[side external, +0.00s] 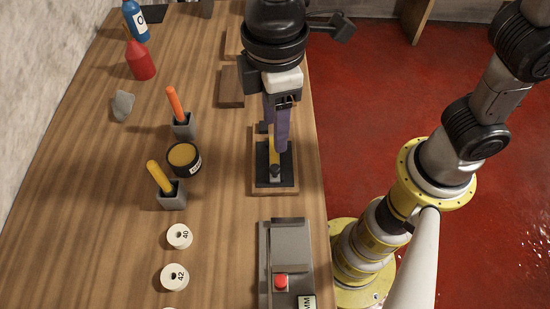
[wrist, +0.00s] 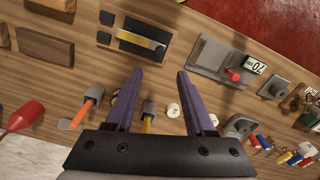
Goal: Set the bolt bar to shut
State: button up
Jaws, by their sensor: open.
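The bolt bar (side external: 274,150) is a yellow strip with a dark knob (side external: 275,171) at its near end. It lies on a black plate (side external: 262,176) on a wooden board (side external: 258,189) at the table's right edge. In the wrist view the yellow bar (wrist: 138,40) lies along the black plate, its knob at the right end, with two dark blocks (wrist: 105,28) left of the plate. My gripper (side external: 277,142) has purple fingers and stands over the board, hiding part of the bar. In the wrist view my gripper (wrist: 158,74) is open and empty, with the bar beyond its fingertips.
A grey fixture with a red button (side external: 281,282) stands nearer along the same edge. Left are holders with an orange handle (side external: 175,103) and a yellow handle (side external: 159,177), a round tin (side external: 184,158) and white spools (side external: 179,236). Wooden blocks (side external: 231,88) lie behind.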

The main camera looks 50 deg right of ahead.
aim_at(275, 167)
notch_tip(275, 167, down, 11)
jog(key=shift+f, duration=0.1)
dwell(0.3)
grip_shut()
dwell(1.4)
